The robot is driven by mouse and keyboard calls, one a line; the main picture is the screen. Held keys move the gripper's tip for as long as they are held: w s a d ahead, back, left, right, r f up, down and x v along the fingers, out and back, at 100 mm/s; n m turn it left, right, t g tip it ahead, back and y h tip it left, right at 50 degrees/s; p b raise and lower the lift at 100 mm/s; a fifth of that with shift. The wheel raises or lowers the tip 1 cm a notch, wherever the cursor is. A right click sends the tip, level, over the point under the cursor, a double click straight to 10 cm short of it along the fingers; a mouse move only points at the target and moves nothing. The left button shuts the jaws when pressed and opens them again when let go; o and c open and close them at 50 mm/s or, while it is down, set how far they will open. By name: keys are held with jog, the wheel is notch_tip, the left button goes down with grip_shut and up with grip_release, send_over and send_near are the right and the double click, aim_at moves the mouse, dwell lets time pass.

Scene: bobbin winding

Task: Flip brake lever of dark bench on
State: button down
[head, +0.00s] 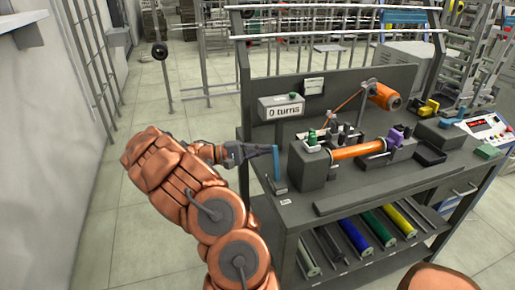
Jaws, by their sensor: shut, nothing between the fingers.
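The dark bench (375,195) stands right of the middle in the head view, with its winding gear on top. The brake lever (277,164) is a blue bar at the bench's left end, rising from a small grey base (280,187) and nearly upright with a slight tilt. My gripper (268,150) is shut and empty, reaching in from the left. Its fingertips are at the lever's upper end; I cannot tell whether they touch it.
A grey block (307,166) stands just right of the lever, with an orange bobbin (358,150) beyond it. A counter box (284,107) reading "0 turns" is behind the lever. Coloured rolls (380,228) lie on the lower shelf. Floor left of the bench is clear.

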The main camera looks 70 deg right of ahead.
aim_at(276, 164)
jog(key=shift+s+a+r, duration=0.3)
jog(key=shift+s+a, duration=0.25)
jog(key=shift+a, duration=0.1)
jog(key=shift+b, duration=0.35)
jog(key=m+b, duration=0.1)
jog(key=b, duration=0.1)
jog(key=s+a+m+b, duration=0.1)
jog(key=b, duration=0.2)
jog(key=shift+s+a+r+m+y, duration=0.2)
jog(key=shift+m+y, duration=0.1)
jog(key=shift+m, duration=0.1)
jog(key=s+a+m+b, duration=0.1)
jog(key=b, duration=0.2)
jog(key=s+a+r+m+t+b, duration=0.1)
jog(key=m+b, duration=0.1)
jog(key=b, duration=0.1)
jog(key=shift+a+m, duration=0.15)
jog(key=shift+m, duration=0.15)
jog(key=shift+s+a+r+m+t+b, duration=0.2)
jog(key=shift+s+a+m+t+b, duration=0.3)
jog(key=shift+m+b, duration=0.6)
jog(key=shift+a, duration=0.1)
